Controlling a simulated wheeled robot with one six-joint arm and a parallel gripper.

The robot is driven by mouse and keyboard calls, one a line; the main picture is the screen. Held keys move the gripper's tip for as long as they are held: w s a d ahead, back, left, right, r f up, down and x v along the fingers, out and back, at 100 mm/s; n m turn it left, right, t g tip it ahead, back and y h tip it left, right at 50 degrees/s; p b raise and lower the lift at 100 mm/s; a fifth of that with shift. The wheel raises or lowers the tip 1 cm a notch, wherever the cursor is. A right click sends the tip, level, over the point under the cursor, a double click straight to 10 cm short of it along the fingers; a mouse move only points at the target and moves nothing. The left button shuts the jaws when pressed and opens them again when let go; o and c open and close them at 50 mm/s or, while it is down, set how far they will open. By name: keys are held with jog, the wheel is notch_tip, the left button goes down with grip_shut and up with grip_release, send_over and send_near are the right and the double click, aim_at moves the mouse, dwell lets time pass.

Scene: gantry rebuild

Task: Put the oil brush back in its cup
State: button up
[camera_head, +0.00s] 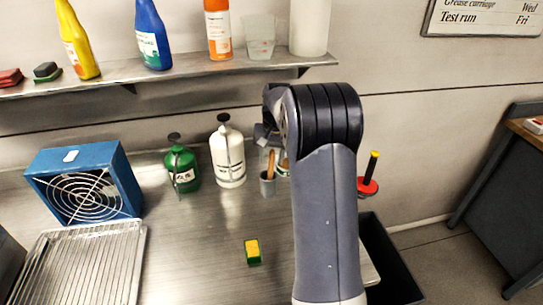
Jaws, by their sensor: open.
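A small grey cup (267,186) stands on the steel bench near the wall, just left of my arm. A slim wooden handle (271,163), which looks like the oil brush, rises upright at the cup. Its lower end is hidden, and a second tan shape shows just right of it, partly behind my arm. My gripper (265,134) shows only as a small grey part left of my wrist, above the cup in the picture. It is open, and my arm hides most of it. I cannot tell how far it is from the handle.
A green oil can (181,168) and a white one (227,155) stand left of the cup. A blue fan box (84,180), wire rack (85,265) and yellow-green sponge (253,251) are on the bench. A shelf (120,75) holds bottles above. A red-and-black handled tool (368,180) stands right of my arm.

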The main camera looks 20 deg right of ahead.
aim_at(271, 151)
notch_tip(271, 151, up, 11)
jog(key=s+b, duration=0.1)
jog(key=shift+d, duration=0.25)
jog(key=shift+s+f, duration=0.1)
jog(key=shift+f, duration=0.05)
dwell(0.3)
jog(key=f, duration=0.7)
jog(key=w+f+p, duration=0.1)
jog(key=f, duration=0.2)
jog(key=shift+a+f, duration=0.25)
jog(key=shift+f, duration=0.1)
notch_tip(271, 151, up, 2)
jog(key=shift+w+r+p, duration=0.15)
jog(key=shift+p, duration=0.55)
jog(key=shift+r, duration=0.4)
jog(key=shift+f, duration=0.1)
